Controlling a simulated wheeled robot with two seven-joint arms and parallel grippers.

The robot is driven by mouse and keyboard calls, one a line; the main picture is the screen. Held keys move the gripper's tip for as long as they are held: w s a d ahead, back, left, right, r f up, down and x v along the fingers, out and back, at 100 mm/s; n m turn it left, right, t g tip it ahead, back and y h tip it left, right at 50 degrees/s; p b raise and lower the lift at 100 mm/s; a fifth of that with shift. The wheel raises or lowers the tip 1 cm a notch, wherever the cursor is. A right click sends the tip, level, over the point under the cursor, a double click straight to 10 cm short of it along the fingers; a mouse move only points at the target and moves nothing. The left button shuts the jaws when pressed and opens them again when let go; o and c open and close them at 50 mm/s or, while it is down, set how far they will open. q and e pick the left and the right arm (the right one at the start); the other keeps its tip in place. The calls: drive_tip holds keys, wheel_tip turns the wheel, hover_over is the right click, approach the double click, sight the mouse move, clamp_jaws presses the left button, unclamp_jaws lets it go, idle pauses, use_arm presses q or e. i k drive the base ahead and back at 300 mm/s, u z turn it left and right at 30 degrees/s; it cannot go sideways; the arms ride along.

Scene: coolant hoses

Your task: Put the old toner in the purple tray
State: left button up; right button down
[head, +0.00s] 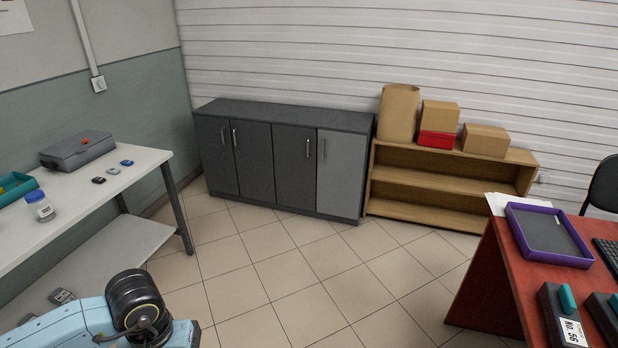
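The purple tray (512,232) lies on the red desk (500,277) at the right of the head view. Its grey floor looks empty. Two dark cartridge-like blocks with teal grips lie nearer on the desk, cut by the bottom edge. The left block (549,312) has a white label that reads NO. 56; the right block (603,318) is mostly out of frame. I cannot tell which, if either, is the old toner. My light blue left arm shows at the bottom left, but its gripper fingers are not visible. My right gripper is out of view.
A white bench (100,192) at left holds a grey case (78,150), a jar (40,206) and small parts. Grey cabinets (280,160) and a wooden shelf (450,187) with boxes line the back wall. A keyboard (609,252) is beside the tray. The tiled floor between is clear.

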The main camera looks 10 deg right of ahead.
sight(543, 234)
drive_tip(key=i, duration=1.9)
drive_tip(key=z, duration=3.7)
drive_tip(key=i, duration=1)
